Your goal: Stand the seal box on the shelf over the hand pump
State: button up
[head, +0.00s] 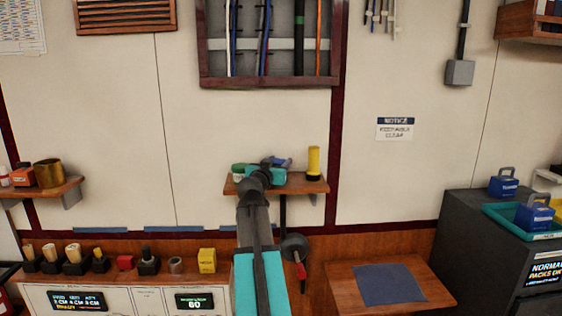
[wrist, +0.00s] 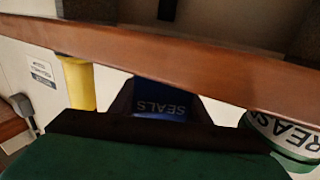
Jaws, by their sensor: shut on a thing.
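My gripper (head: 270,166) is at the shelf (head: 302,188), seen from behind my arm in the head view. In the wrist view, which is upside down, its dark fingers close on the blue seal box (wrist: 165,105), lettered SEALS. The hand pump (head: 296,247), grey with a red handle, is under the shelf, partly hidden by my arm.
A green-and-white grease tin (wrist: 285,140) stands left of my gripper on the shelf in the head view. A yellow cylinder (head: 314,163) stands at the right end. A wooden side table (head: 430,285) with a blue mat (head: 389,284) is lower right.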

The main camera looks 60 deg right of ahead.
jog(key=shift+f, duration=0.2)
jog(key=o, duration=0.8)
jog(key=shift+r, duration=0.25)
jog(key=b+v, duration=0.3)
jog(key=v, duration=0.9)
jog(key=shift+b, duration=0.35)
jog(key=shift+s, duration=0.1)
